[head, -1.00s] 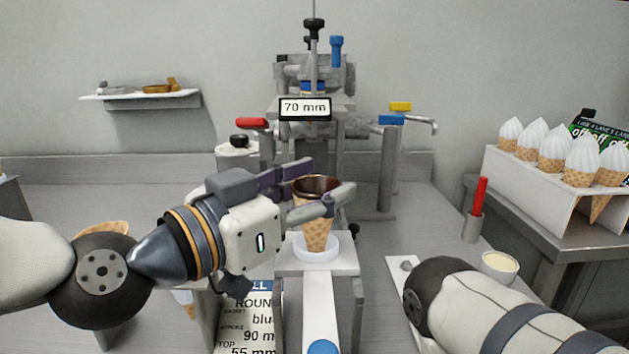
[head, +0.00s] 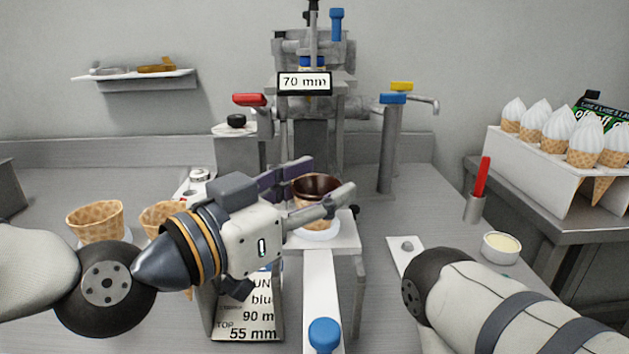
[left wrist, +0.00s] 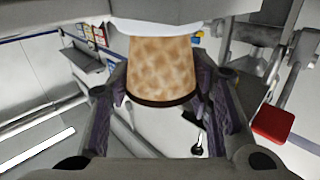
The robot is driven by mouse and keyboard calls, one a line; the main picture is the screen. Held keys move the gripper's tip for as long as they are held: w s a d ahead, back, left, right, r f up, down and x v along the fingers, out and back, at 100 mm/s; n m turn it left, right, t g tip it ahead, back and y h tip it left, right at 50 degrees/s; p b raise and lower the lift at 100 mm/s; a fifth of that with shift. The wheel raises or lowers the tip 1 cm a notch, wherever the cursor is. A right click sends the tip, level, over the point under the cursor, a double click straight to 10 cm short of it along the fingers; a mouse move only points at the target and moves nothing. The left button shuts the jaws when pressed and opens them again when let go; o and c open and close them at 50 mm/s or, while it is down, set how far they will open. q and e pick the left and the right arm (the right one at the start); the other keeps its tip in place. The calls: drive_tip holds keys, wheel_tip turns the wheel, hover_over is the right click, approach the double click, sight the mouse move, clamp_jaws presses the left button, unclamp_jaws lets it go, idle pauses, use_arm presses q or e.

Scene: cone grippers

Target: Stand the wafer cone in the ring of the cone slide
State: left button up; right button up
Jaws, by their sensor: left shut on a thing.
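The wafer cone (head: 314,218), with a dark chocolate-coloured inside and rim, stands about upright, mouth up. My left gripper (head: 326,180) is shut on it, one finger on each side near the rim. The white ring (head: 324,234) of the cone slide (head: 320,285) is around the cone's lower part; the near finger hides some of the cone. In the left wrist view the cone (left wrist: 160,65) shows between both fingers (left wrist: 160,103), and the white ring (left wrist: 160,28) crosses its narrow part. Whether the cone is fully seated I cannot tell. My right gripper is out of view.
A press with a "70 mm" sign (head: 305,83) stands behind the slide. A blue knob (head: 323,333) is at its near end. Other wafer cones (head: 96,222) stand at left behind my arm. A printed card (head: 247,318) stands left of the slide; a cream-filled cup (head: 501,247) is at right.

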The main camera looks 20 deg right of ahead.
use_arm(q)
drive_tip(key=shift+f, duration=0.55)
drive_tip(key=o, duration=0.8)
drive_tip(key=shift+s, duration=0.1)
